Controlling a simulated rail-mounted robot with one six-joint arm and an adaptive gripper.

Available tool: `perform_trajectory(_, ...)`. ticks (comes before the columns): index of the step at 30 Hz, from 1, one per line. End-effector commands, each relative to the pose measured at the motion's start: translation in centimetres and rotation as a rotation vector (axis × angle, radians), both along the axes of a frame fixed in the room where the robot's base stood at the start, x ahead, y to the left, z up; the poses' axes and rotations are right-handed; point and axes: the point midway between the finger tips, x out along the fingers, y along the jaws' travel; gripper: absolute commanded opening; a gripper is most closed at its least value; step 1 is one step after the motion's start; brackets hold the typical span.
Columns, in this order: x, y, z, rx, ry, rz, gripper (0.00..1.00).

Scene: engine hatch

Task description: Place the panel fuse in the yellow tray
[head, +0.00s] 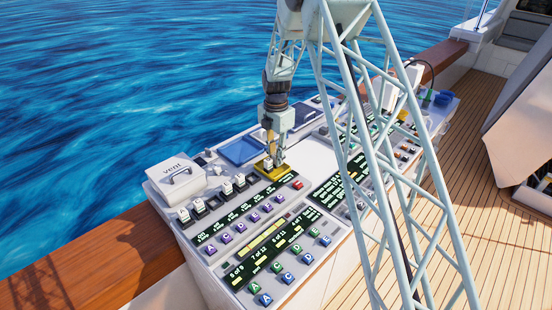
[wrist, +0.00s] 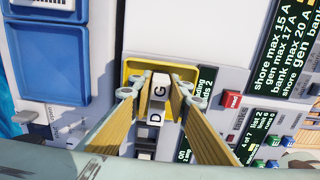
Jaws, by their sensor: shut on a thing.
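My gripper (wrist: 160,84) is shut on a white fuse marked G (wrist: 160,91), with one finger on each side of it. In the head view my gripper (head: 274,160) points down over the yellow tray, and the white fuse (head: 268,163) shows at its tips. The yellow tray (head: 273,174) lies at the end of the fuse row; in the wrist view its yellow rim (wrist: 133,68) shows behind the fingers. The fuse appears over or inside the tray; I cannot tell whether it touches the floor. The fingers hide part of the tray.
Another white fuse marked D (wrist: 155,118) is close beside the tray. More white fuses on black holders (head: 199,208) line up to the left. A blue tray (head: 241,151) lies behind, a white vent box (head: 175,179) at left, a red button (wrist: 232,99) to the right.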

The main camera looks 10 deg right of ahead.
Motion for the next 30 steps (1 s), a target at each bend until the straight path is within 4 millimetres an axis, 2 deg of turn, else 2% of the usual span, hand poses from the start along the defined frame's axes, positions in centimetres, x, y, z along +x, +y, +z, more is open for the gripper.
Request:
perform_trajectory(11,0.02,0.0,-0.26,0.001,-0.001,0.0,0.06)
perform_trajectory(12,0.02,0.0,-0.29,0.0,0.0,0.0,0.17)
perform_trajectory(17,0.03,0.01,-0.23,0.001,-0.001,0.0,0.3)
perform_trajectory(30,0.04,0.0,0.06,0.0,-0.001,0.0,0.3)
